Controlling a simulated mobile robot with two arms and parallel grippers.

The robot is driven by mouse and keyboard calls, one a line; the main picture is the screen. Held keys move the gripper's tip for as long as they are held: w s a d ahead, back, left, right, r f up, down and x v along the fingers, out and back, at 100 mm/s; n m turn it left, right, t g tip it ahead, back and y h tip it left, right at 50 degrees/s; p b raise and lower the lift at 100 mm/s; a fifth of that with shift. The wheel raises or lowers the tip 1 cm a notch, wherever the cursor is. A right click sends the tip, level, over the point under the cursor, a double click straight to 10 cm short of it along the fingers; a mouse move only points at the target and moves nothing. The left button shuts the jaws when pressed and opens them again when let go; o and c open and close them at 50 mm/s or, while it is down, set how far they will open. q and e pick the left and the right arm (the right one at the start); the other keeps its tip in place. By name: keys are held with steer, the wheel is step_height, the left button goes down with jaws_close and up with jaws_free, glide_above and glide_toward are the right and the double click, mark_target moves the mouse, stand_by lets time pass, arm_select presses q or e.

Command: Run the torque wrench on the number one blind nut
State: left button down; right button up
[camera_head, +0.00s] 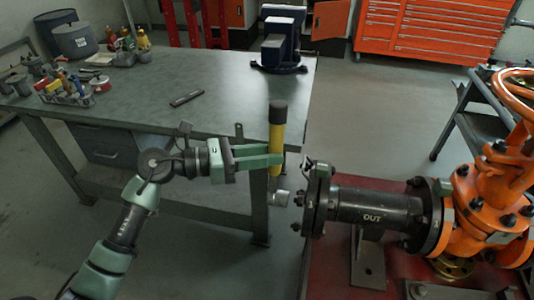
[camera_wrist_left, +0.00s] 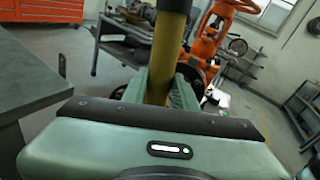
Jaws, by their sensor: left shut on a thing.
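My left gripper (camera_head: 276,160) is shut on the yellow shaft of the torque wrench (camera_head: 276,139). I cannot tell whether the socket touches a nut, or which nut is number one. In the left wrist view the yellow shaft (camera_wrist_left: 165,60) rises between the green fingers. My right gripper is not in view.
A grey workbench (camera_head: 210,95) with a blue vise (camera_head: 280,45), bottles and small tools stands behind my left arm. The orange gate valve (camera_head: 480,205) stands at the right on a red base. Floor between bench and stand is clear.

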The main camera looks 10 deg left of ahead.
arm_select(q)
steer(key=shift+d+r, duration=0.25)
steer(key=shift+d+p, duration=0.3)
steer(key=shift+d, duration=1.1)
steer(key=shift+d, duration=0.55)
stand_by(1.8)
steer(key=shift+a+b, duration=0.25)
steer(key=shift+b, duration=0.15)
stand_by(1.1)
